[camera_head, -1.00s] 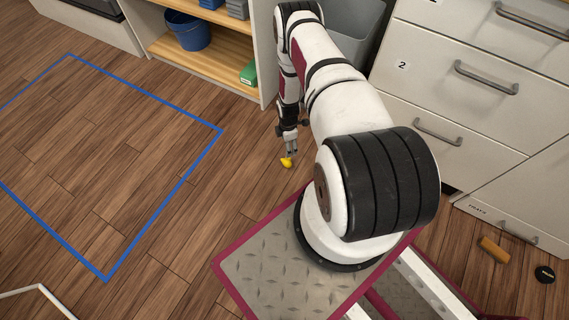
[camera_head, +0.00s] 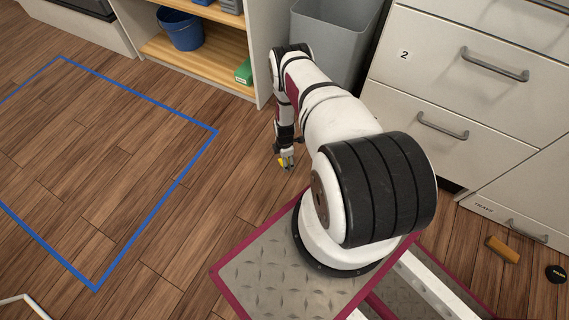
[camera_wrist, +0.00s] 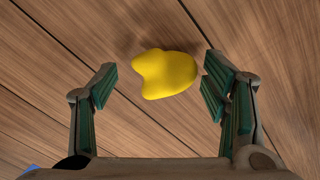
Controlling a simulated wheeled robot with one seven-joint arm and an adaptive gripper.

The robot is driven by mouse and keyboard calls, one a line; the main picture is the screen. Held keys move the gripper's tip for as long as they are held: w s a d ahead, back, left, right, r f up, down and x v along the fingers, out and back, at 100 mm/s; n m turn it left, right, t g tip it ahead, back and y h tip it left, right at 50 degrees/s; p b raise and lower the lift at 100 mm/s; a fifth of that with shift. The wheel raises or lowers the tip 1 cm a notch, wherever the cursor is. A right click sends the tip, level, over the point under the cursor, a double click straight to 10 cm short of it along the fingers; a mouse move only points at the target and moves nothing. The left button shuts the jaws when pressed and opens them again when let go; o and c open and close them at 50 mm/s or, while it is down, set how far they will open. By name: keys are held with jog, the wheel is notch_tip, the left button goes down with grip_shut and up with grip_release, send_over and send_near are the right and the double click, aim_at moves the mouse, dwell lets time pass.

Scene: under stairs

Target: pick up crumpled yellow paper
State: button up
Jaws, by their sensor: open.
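The crumpled yellow paper (camera_wrist: 165,75) lies on the wooden floor. In the wrist view it shows as a smooth yellow lump between and slightly beyond my fingertips, nearer the right finger. My gripper (camera_wrist: 158,85) is open, with a finger on each side and a gap between the left finger and the paper. Whether the right finger touches it I cannot tell. In the head view my gripper (camera_head: 286,165) points down at the floor, and the yellow paper (camera_head: 282,162) shows only in part, mostly hidden by the fingers.
A grey bin (camera_head: 335,45) stands behind my arm, beside white drawers (camera_head: 465,85). Left of it is an open shelf (camera_head: 215,55) with a blue bucket (camera_head: 180,28) and a green box (camera_head: 244,72). Blue tape (camera_head: 157,210) outlines clear floor. A brown object (camera_head: 503,249) lies at right.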

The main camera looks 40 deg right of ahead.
jog(key=shift+f, duration=0.55)
jog(key=c, duration=0.7)
jog(key=shift+r, duration=0.2)
jog(key=shift+r+p, duration=0.4)
jog(key=shift+r, duration=0.25)
notch_tip(320, 180, up, 2)
jog(key=shift+r+p, duration=0.2)
jog(key=shift+p, duration=0.5)
jog(key=s+a+p, duration=0.1)
jog(key=s+a, duration=0.1)
jog(key=s, duration=0.2)
jog(key=s+a+p, duration=0.2)
jog(key=s+a, duration=0.1)
jog(key=s, duration=0.1)
jog(key=s+a+r+p, duration=0.1)
jog(key=s+a, duration=0.2)
jog(key=s, duration=0.1)
jog(key=shift+a+p, duration=0.25)
jog(key=shift+p, duration=0.15)
jog(key=shift+s+a, duration=0.35)
jog(key=shift+s, duration=0.15)
